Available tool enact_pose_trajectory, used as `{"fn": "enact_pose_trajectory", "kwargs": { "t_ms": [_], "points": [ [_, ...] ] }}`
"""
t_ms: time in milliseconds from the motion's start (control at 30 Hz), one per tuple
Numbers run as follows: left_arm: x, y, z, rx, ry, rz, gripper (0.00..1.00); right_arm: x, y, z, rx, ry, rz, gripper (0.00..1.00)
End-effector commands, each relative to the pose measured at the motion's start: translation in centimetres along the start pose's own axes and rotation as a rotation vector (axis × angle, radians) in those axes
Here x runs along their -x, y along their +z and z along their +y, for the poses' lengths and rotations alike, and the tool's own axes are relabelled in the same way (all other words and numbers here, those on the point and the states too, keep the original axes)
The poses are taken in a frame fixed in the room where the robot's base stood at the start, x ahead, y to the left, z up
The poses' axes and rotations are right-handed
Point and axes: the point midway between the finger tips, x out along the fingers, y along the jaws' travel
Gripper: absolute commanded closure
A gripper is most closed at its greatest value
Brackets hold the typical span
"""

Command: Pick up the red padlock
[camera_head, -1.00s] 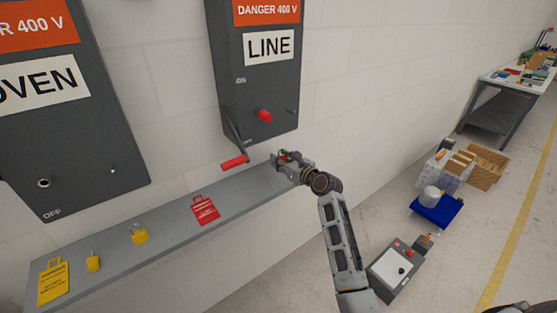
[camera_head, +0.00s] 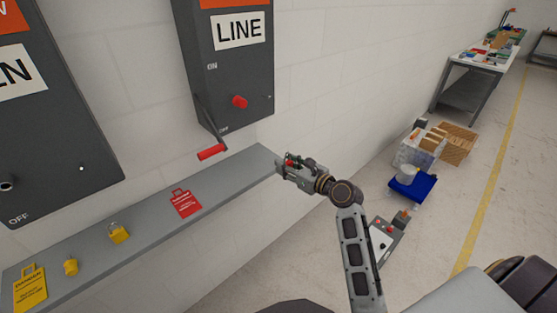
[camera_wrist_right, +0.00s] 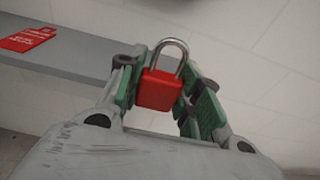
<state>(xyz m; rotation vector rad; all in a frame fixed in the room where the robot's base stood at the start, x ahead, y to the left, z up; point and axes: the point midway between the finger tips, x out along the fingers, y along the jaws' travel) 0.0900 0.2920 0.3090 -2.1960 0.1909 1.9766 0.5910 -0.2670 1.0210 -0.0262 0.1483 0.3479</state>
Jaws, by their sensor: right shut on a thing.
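The red padlock (camera_wrist_right: 159,90) with a silver shackle shows in the right wrist view, upright between the green pads of my right gripper (camera_wrist_right: 168,88). The gripper is shut on its red body, and the shackle stands up beyond the fingers. In the head view my right gripper (camera_head: 287,167) is at the right end of the grey shelf (camera_head: 232,182), and only a small red bit of the padlock (camera_head: 291,161) shows there. I cannot tell its exact height over the shelf. My left gripper is not in view.
A red tag (camera_head: 185,203), two yellow padlocks (camera_head: 119,233) and a yellow tag (camera_head: 30,289) lie on the shelf.

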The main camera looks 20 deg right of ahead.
Motion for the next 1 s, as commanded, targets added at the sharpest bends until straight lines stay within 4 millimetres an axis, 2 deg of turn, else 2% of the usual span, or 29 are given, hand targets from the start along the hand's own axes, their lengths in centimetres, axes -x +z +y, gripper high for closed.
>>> {"fn": "enact_pose_trajectory", "kwargs": {
  "t_ms": [200,400,1000],
  "points": [
    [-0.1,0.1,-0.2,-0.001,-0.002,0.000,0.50,2.3,-0.4,0.0,-0.001,0.000,0.001,0.91],
    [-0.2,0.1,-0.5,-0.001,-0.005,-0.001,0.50,3.3,-0.5,0.0,0.000,0.000,0.000,0.91],
    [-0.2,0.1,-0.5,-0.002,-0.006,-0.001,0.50,3.5,-0.5,0.0,0.000,0.000,-0.001,0.91]
  ]
}}
